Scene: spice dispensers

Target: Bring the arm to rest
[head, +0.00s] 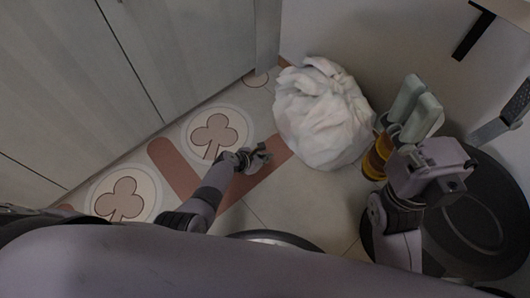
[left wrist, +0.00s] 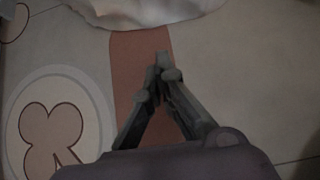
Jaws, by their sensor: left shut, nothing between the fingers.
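My left gripper (head: 262,153) hangs over the tiled floor in the middle of the head view, left of and in front of the white bag. In the left wrist view its two dark fingers (left wrist: 163,72) meet at the tips, with nothing between them. My right arm stands at the right of the head view.
A full white bag (head: 322,115) stands on the floor against the wall. Amber items (head: 375,160) are partly hidden behind my right gripper. A dark round pan-like object (head: 485,215) lies at the right. Grey cabinet fronts (head: 110,75) line the left. Floor tiles around my left gripper are clear.

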